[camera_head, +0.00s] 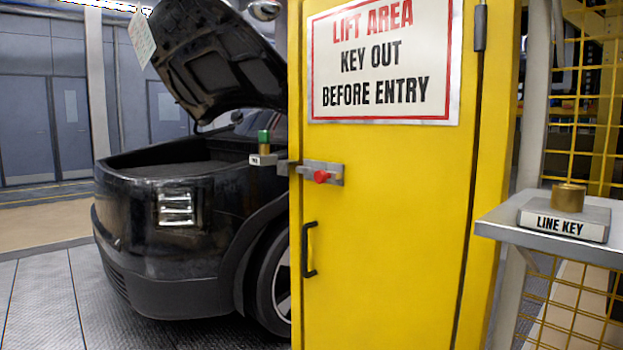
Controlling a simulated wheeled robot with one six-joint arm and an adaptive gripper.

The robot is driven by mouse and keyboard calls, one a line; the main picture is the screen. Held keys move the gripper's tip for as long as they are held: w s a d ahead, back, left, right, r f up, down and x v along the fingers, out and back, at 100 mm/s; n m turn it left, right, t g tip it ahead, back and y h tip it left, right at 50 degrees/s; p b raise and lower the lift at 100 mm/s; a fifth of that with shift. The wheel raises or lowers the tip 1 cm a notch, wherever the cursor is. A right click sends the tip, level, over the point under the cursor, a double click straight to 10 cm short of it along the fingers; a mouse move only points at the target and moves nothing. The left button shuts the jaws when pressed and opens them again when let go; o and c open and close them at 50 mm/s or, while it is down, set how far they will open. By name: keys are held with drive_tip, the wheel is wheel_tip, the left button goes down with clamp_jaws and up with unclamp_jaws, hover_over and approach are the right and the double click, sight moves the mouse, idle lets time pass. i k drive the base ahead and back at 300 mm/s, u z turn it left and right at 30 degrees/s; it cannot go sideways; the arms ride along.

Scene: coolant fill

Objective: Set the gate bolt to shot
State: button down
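The gate bolt (321,174) is a grey metal plate with a red knob, mounted on the left part of a yellow gate (390,230). The plate reaches the gate's left edge, where a small grey piece (283,167) sits beside it. I cannot tell whether the bolt bar enters that piece. A black handle (309,250) is below the bolt. The gate appears closed in its frame. My gripper is not in view.
A sign (385,60) reading "LIFT AREA KEY OUT BEFORE ENTRY" is on the gate. A shelf (500,224) at right holds a brass cylinder (568,198) on a "LINE KEY" block (563,222). A green-topped brass piece (263,142) stands left of the gate. A black car (180,240) has its hood raised.

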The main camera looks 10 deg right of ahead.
sight(321, 177)
drive_tip(key=u, duration=0.8)
drive_tip(key=i, duration=0.35)
drive_tip(key=z, duration=0.25)
